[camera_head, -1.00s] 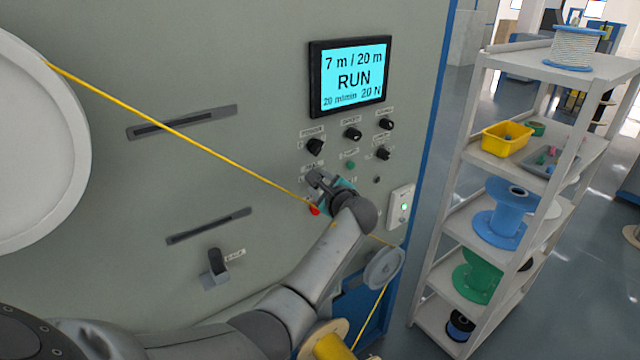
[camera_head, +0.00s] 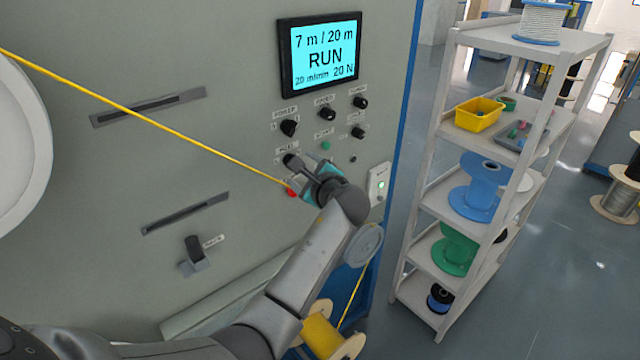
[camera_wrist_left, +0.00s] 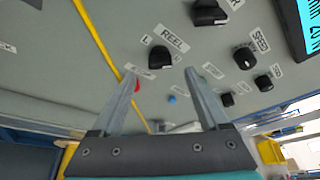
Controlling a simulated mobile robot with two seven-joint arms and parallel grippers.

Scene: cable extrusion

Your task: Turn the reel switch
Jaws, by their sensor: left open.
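The reel switch (camera_head: 291,160) is a black knob on the grey machine panel. In the left wrist view the same knob (camera_wrist_left: 160,57) sits below a label reading REEL, with a mark to its left. My left gripper (camera_head: 312,176) is just right of and below the knob in the head view. In the left wrist view its two fingers (camera_wrist_left: 160,75) are spread and empty, with the knob just beyond the gap between the tips. The knob's exact setting is too small to tell. My right gripper is not in view.
A yellow cable (camera_head: 150,108) runs diagonally across the panel, close to my left fingers. A red button (camera_head: 291,192) lies just below the knob, and other knobs surround it. The screen (camera_head: 320,55) reads RUN, 7 m / 20 m. A shelf (camera_head: 425,200) stands to the right.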

